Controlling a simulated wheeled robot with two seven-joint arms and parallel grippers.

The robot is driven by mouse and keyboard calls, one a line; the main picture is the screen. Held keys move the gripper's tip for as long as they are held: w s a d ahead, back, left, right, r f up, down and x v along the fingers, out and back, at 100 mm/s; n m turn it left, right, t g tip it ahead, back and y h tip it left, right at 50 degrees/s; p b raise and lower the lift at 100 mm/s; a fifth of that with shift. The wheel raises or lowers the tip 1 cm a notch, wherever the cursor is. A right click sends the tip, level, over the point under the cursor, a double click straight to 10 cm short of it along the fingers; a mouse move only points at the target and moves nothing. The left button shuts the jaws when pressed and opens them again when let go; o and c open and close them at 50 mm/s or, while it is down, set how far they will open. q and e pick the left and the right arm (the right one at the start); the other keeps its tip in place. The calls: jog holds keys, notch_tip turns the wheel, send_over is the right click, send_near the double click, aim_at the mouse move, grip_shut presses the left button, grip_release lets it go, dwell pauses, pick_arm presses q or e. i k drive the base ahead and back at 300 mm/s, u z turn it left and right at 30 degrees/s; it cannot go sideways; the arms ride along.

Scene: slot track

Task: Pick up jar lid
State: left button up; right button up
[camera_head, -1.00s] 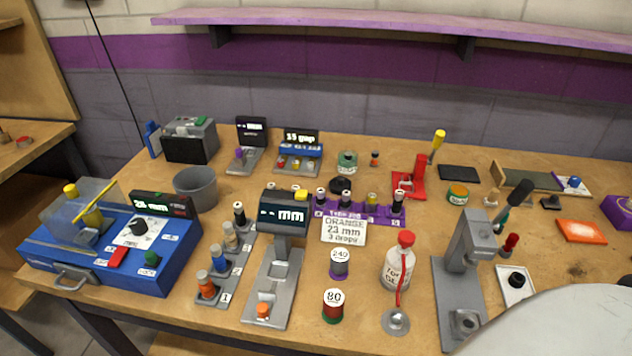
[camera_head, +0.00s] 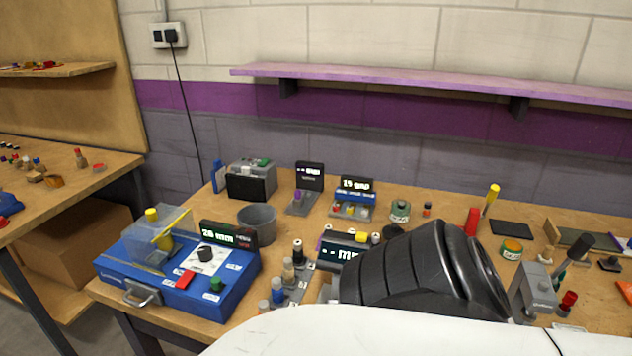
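I cannot pick out a jar lid for certain. A small green jar (camera_head: 400,210) stands at the back of the bench, too small to tell its lid apart. A low round tin (camera_head: 511,249) with an orange top and green side lies farther right. A small flat red disc (camera_head: 99,168) lies on the side bench at the left; I cannot tell what it is. A black ribbed and white part of my own arm covers the front middle and right of the bench. Neither gripper's fingers show.
A blue machine (camera_head: 180,270) with a clear cover stands at the front left of the main bench (camera_head: 425,190). A grey cup (camera_head: 257,224) stands behind it. Small devices line the back. A gap separates the side bench (camera_head: 60,205). A purple shelf (camera_head: 400,82) runs along the wall.

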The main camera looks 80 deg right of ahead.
aim_at(390, 231)
jog(key=i, duration=0.9)
jog(key=z, duration=2.35)
